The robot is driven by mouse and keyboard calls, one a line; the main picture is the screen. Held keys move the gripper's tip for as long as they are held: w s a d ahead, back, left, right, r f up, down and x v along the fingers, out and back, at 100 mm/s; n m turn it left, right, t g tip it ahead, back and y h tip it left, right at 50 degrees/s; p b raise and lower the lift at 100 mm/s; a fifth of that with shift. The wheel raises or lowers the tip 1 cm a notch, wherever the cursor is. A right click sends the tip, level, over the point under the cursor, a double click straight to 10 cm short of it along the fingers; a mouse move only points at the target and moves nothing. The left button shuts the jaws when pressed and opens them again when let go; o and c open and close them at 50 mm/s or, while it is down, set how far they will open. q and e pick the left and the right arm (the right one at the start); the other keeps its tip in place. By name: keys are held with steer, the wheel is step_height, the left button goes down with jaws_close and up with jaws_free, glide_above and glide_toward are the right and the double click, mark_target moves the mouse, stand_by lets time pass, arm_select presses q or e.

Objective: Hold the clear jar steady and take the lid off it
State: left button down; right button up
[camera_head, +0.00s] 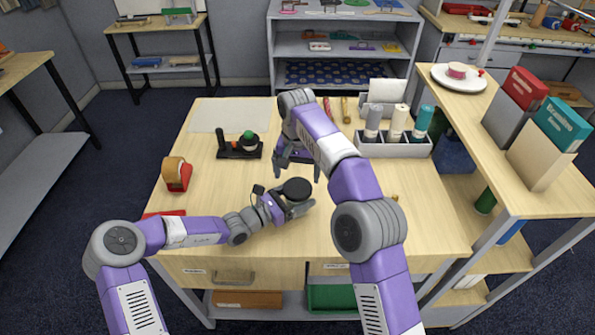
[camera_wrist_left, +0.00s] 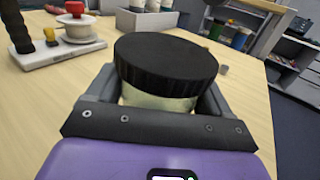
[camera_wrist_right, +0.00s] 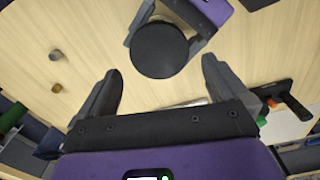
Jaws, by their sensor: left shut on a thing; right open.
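The clear jar with its black lid (camera_head: 297,188) stands on the table between the fingers of my left gripper (camera_head: 290,205). In the left wrist view the black ribbed lid (camera_wrist_left: 166,65) sits on top of the jar, and a pale strip of the jar body (camera_wrist_left: 158,99) shows below it. My left gripper is shut on the jar body. In the right wrist view the lid (camera_wrist_right: 159,49) shows from above as a dark disc. My right gripper (camera_wrist_right: 160,85) is open and empty, behind the jar and above the table; its fingers do not touch the lid.
A tape dispenser (camera_head: 177,174) stands at the left, and a black stand with a green knob (camera_head: 240,147) is behind it. A grey bin with bottles (camera_head: 398,146) is at the back right. Small brown pegs (camera_wrist_right: 56,88) lie on the table.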

mark_target(297, 187)
step_height(297, 187, up, 2)
steer(key=m, duration=0.4)
steer(key=shift+a, duration=0.15)
steer(key=m, duration=0.1)
steer(key=r+m, duration=0.1)
steer(key=m, duration=0.1)
steer(key=shift+d, duration=0.2)
steer(key=shift+f, duration=3.95)
steer(key=c, duration=0.9)
steer(key=n, duration=0.4)
steer(key=shift+c, duration=0.2)
steer(key=n, duration=0.6)
steer(key=o, duration=0.9)
